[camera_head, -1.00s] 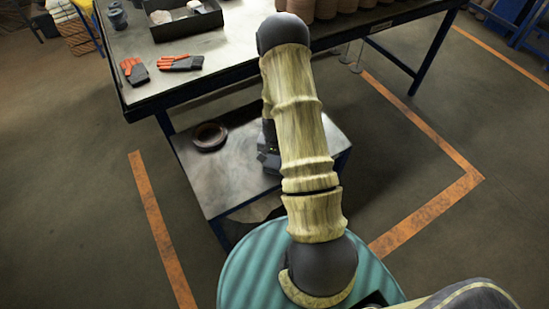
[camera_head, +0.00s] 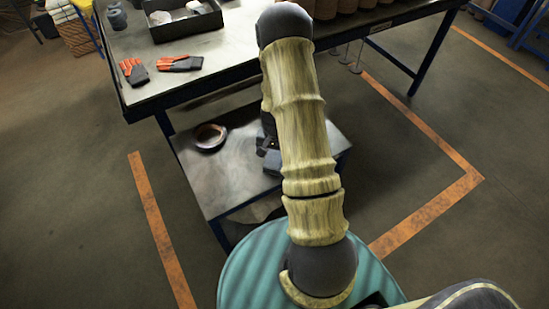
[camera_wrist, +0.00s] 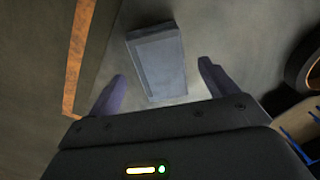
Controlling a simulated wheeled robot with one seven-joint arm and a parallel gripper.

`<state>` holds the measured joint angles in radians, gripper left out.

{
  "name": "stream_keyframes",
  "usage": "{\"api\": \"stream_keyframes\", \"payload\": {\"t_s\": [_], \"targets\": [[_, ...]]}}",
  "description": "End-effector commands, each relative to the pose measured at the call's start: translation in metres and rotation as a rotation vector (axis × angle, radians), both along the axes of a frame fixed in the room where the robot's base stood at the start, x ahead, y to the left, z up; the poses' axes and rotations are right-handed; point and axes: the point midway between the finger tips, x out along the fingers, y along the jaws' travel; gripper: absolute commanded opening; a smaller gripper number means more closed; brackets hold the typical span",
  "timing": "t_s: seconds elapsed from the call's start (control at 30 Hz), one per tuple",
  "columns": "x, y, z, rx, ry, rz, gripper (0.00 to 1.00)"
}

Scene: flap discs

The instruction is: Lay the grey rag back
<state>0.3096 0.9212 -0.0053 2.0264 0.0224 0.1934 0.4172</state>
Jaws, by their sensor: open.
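My gripper (camera_wrist: 162,72) is open and empty, pointing down over the low grey shelf. In the head view my arm hides most of it. A light grey rectangular block-like thing (camera_wrist: 157,62) lies on the shelf between and beyond my fingertips, apart from them. I cannot tell whether it is a folded rag. A pale crumpled thing (camera_head: 258,208) shows under the shelf, partly hidden. A pale, rag-like lump (camera_head: 160,17) lies in the dark tray on the table. I cannot say for sure which thing is the grey rag.
The low shelf (camera_head: 215,180) has a dark ring (camera_head: 210,136) at its left, also at the right of the wrist view (camera_wrist: 303,62). The table (camera_head: 235,45) above holds orange and grey gloves (camera_head: 180,63), a dark tray (camera_head: 185,29) and several brown pots (camera_head: 325,8).

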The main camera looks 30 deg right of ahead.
Motion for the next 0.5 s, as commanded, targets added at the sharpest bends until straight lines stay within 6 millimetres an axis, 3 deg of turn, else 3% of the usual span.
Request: {"api": "stream_keyframes", "payload": {"t_s": [0.3, 0.5], "targets": [[0.001, 0.000, 0.059, -0.001, -0.003, 0.001, 0.85], [0.000, 0.000, 0.084, -0.001, -0.001, 0.000, 0.85]]}}
